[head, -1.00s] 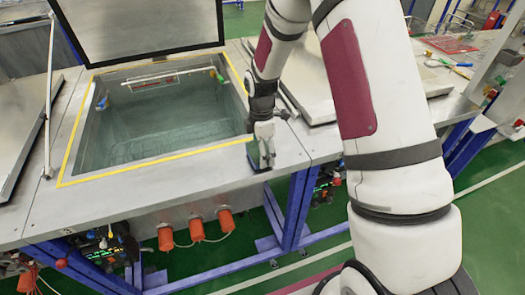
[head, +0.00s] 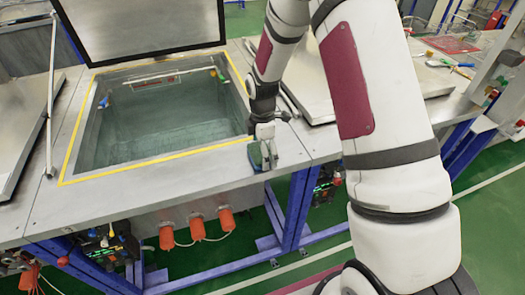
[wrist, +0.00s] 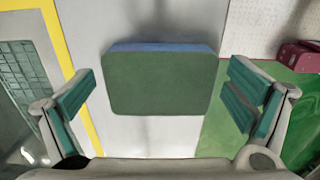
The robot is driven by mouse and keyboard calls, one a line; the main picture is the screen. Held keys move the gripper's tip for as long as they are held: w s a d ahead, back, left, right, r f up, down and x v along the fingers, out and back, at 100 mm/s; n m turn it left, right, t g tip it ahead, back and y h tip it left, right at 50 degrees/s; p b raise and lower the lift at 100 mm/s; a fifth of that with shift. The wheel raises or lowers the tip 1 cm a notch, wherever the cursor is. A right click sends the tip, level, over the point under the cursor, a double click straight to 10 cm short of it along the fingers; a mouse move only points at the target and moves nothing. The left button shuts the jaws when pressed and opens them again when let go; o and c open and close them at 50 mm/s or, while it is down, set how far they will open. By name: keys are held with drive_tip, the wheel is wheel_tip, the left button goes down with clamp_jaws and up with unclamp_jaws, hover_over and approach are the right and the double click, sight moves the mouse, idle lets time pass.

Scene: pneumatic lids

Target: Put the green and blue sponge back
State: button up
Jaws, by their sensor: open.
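The green and blue sponge (wrist: 160,84) is a rounded block, green on the face toward the wrist camera, with a blue strip along its far edge. In the wrist view it appears over the pale grey bench top, between my gripper's spread fingers with a gap on each side. My gripper (wrist: 163,100) is open, its teal-padded fingers left and right of the sponge. In the head view my gripper (head: 262,152) points down at the bench's front edge, right of the open tank. The sponge is hard to tell from the fingers there.
The open tank (head: 84,150) has a yellow-taped rim, a raised lid (head: 140,22) and several small coloured fittings inside. A closed metal lid (head: 312,88) lies to the right. Orange connectors (head: 197,231) hang below the bench front, and green floor lies beyond its edge.

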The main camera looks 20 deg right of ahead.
wheel_tip(320, 180, up, 12)
drive_tip(key=b, duration=0.2)
drive_tip(key=s+r+m+t, duration=0.3)
drive_tip(key=s+r+m, duration=0.6)
drive_tip(key=r, duration=0.5)
drive_tip(key=s+r+m+t, duration=0.2)
drive_tip(key=s+r+m, duration=0.3)
drive_tip(key=s+m, duration=0.4)
drive_tip(key=s, duration=0.7)
drive_tip(key=shift+a+r+t, duration=0.2)
drive_tip(key=shift+a+t, duration=0.1)
drive_tip(key=shift+a, duration=0.05)
drive_tip(key=shift+c, duration=0.3)
